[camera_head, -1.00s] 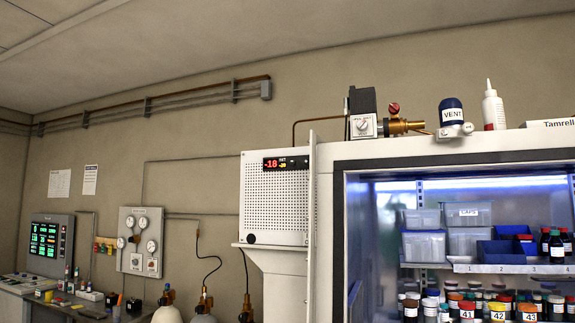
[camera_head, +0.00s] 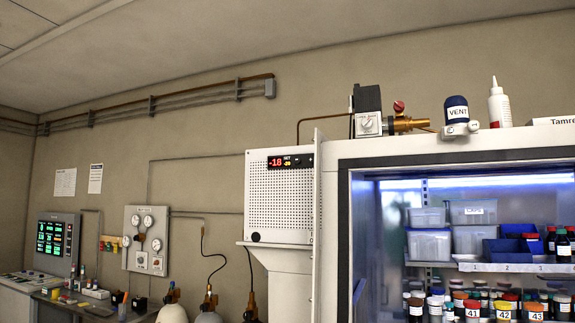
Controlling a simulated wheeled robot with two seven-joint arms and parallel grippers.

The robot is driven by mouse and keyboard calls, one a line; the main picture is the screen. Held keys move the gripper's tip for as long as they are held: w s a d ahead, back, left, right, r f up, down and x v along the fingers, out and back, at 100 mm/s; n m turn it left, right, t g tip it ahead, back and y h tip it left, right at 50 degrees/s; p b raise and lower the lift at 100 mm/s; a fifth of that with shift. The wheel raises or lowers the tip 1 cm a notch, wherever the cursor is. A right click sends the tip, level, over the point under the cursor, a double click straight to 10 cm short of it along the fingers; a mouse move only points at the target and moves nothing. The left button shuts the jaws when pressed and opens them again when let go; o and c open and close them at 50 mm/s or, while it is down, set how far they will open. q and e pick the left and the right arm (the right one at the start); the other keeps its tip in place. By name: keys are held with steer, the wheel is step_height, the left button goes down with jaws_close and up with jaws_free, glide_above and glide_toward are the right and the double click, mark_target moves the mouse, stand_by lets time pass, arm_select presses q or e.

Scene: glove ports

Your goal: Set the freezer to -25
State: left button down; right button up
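The freezer's display (camera_head: 290,161) is a dark panel at the top of a white perforated unit (camera_head: 279,204). It shows -18 in large red digits and a smaller yellow number that looks like -20 under a small label. A dark round spot, possibly a knob, sits at the panel's right end, partly beside the white edge of the cabinet. Neither of my grippers shows in the head view.
A lit open cabinet (camera_head: 330,230) with clear bins and several labelled bottles fills the right. A VENT cap (camera_head: 457,112), a brass valve (camera_head: 402,123) and a white squeeze bottle (camera_head: 498,104) stand on top. A gauge panel (camera_head: 145,240) and green-lit monitor (camera_head: 55,240) are at left.

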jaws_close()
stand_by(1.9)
